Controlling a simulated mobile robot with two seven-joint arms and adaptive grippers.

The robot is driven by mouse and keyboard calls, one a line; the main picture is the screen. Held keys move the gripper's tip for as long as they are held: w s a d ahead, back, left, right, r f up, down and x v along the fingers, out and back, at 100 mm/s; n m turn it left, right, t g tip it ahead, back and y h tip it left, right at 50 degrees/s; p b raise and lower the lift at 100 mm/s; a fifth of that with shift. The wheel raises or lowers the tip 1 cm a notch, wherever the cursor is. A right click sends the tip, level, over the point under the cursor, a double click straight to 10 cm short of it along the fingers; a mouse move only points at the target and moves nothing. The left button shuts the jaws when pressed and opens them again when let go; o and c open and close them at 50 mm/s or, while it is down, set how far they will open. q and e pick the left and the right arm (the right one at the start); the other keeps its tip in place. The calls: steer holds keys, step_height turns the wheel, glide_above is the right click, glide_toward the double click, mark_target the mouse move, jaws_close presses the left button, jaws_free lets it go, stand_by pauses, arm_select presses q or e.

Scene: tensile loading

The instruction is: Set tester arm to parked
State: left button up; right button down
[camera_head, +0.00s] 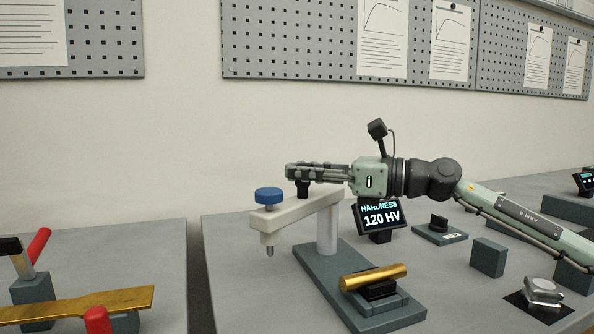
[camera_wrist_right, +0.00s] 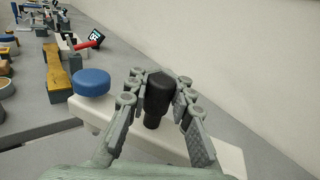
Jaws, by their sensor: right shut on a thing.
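The hardness tester has a grey base plate (camera_head: 330,270), a light column (camera_head: 327,232) and a pale swing arm (camera_head: 285,217). The arm extends left from the column, with a blue knob (camera_head: 268,195) on top of its outer end and a pointed tip (camera_head: 269,251) hanging below. A black handle (camera_head: 303,189) stands up from the arm. My right gripper (camera_head: 290,172) comes in from the right and is shut on this handle. In the right wrist view the black handle (camera_wrist_right: 158,92) sits between the two fingers, above the arm (camera_wrist_right: 225,155). My left gripper is not in view.
A brass cylinder (camera_head: 373,277) lies in a cradle on the tester's base, to the right of the arm's tip. A display (camera_head: 381,217) reading 120 HV stands behind it. A gap (camera_head: 198,285) separates this table from the left one, which holds a brass strip (camera_head: 75,305).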

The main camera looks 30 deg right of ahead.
steer(key=shift+w+d+r, duration=0.15)
steer(key=shift+d+r, duration=0.1)
steer(key=shift+d, duration=0.05)
steer(key=c, duration=1.4)
jaws_free()
steer(key=shift+d+f, duration=0.1)
steer(key=shift+c, duration=0.2)
steer(key=shift+o, duration=0.7)
steer(key=shift+f, duration=0.15)
steer(key=shift+s+d+f, duration=0.15)
steer(key=shift+s+d, duration=0.2)
steer(key=shift+s, duration=0.2)
steer(key=v, duration=1)
steer(key=shift+s+d+r, duration=0.2)
steer(key=shift+s+r, duration=0.05)
